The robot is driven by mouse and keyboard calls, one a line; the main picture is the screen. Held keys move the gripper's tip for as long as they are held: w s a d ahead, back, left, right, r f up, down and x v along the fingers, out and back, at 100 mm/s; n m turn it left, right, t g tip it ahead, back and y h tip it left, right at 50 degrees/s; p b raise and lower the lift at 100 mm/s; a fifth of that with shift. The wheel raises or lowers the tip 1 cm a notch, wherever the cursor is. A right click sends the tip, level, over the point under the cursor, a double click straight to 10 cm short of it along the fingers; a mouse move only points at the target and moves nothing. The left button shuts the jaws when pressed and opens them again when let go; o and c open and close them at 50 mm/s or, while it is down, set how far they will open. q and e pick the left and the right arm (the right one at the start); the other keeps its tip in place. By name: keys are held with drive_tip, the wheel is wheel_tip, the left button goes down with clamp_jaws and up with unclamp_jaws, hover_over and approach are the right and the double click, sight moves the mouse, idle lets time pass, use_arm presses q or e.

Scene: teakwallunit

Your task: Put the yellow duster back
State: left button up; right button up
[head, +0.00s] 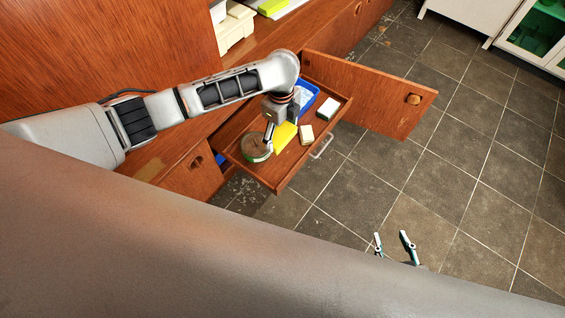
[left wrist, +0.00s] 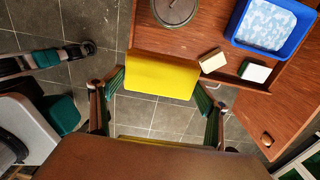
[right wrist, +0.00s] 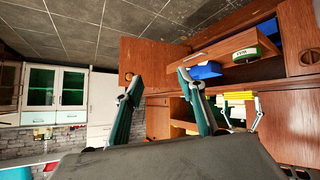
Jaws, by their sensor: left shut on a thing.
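The yellow duster (head: 285,136) is a flat folded cloth at the open drawer (head: 238,163), between the round tin and a small sponge. My left gripper (head: 268,140) is shut on the duster. In the left wrist view its green fingertips (left wrist: 160,90) press against two opposite sides of the duster (left wrist: 160,75). In the right wrist view, which looks inverted, the duster (right wrist: 235,95) appears layered between the fingers and apart from the drawer. A second yellow strip shows low in the left wrist view; I cannot tell what it is. My right gripper (head: 393,243) is open and empty over the floor.
The drawer holds a round tin (head: 257,147), a blue tray (head: 311,98) with pale blue cloth, a cream sponge (head: 306,134) and a white-topped block (head: 327,108). A wooden door (head: 370,95) stands open beside it. The tiled floor in front is clear.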

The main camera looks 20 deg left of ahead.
sight(281, 136)
use_arm(q)
drive_tip(key=f, duration=0.1)
drive_tip(key=f+b, duration=0.1)
drive_tip(key=f, duration=0.2)
drive_tip(key=shift+s, duration=0.3)
wheel_tip(281, 136, down, 11)
drive_tip(key=b, duration=0.5)
drive_tip(key=shift+f, duration=0.1)
drive_tip(key=shift+w+f+b, duration=0.2)
drive_tip(key=shift+f+b, duration=0.1)
drive_tip(key=shift+b, duration=0.05)
drive_tip(key=f+b, duration=0.2)
drive_tip(key=f, duration=0.2)
drive_tip(key=shift+s+f, duration=0.15)
drive_tip(key=shift+s, duration=0.05)
drive_tip(key=shift+w+f, duration=0.1)
drive_tip(key=shift+w+r, duration=0.15)
drive_tip(key=shift+r, duration=0.1)
drive_tip(key=shift+f, duration=0.15)
drive_tip(key=o, duration=1.1)
drive_tip(key=shift+o, duration=0.2)
use_arm(e)
drive_tip(key=shift+w+a+f+y, duration=0.25)
drive_tip(key=shift+w+a+f, duration=0.1)
drive_tip(key=shift+a, duration=0.3)
drive_tip(key=shift+w+a+f+y, duration=0.25)
drive_tip(key=shift+w+a+f, duration=0.1)
drive_tip(key=shift+a, duration=0.25)
